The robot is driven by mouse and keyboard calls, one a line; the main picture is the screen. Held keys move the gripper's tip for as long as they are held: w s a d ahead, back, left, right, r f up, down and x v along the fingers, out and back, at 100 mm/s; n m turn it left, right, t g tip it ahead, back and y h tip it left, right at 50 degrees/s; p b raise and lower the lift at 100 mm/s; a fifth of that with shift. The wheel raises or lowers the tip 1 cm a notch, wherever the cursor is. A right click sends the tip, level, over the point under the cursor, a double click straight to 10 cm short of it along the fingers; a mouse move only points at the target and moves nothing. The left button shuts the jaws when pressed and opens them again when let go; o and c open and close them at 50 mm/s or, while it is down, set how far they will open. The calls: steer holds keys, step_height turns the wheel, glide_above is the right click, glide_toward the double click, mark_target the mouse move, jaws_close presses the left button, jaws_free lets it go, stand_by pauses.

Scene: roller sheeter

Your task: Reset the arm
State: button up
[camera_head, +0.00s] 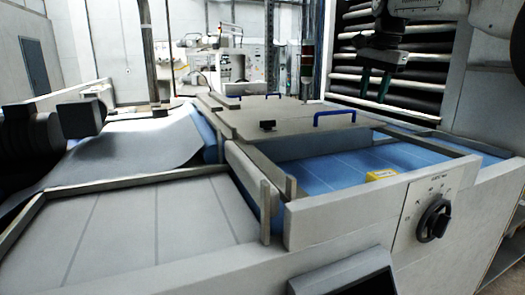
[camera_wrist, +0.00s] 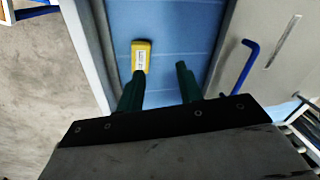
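My gripper (camera_wrist: 160,84) shows in the wrist view with its two dark green fingers apart and nothing between them. It also shows at the upper right of the head view (camera_head: 375,84), raised above the machine. The same block (camera_head: 381,175) lies near the front wall of the belt bay in the head view.
The blue belt (camera_head: 325,172) is walled in by pale frames. A control panel with a black knob (camera_head: 434,220) is on the front right. Blue handles (camera_head: 334,114) stand up from the cover plates. Racks of dark rolls (camera_head: 400,101) stand behind my arm.

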steer(key=s+f+n, duration=0.2)
steer(key=s+n, duration=0.1)
steer(key=s, duration=1)
steer(key=s+f+n, duration=0.3)
steer(key=s+f, duration=0.7)
steer(key=s, duration=0.4)
steer(key=s+a+f+n, duration=0.1)
steer(key=s+f+n, duration=0.3)
steer(key=s+f, duration=0.6)
steer(key=s, duration=0.4)
steer(key=shift+s+a+f+n+g+h, duration=0.3)
steer(key=shift+f, duration=0.1)
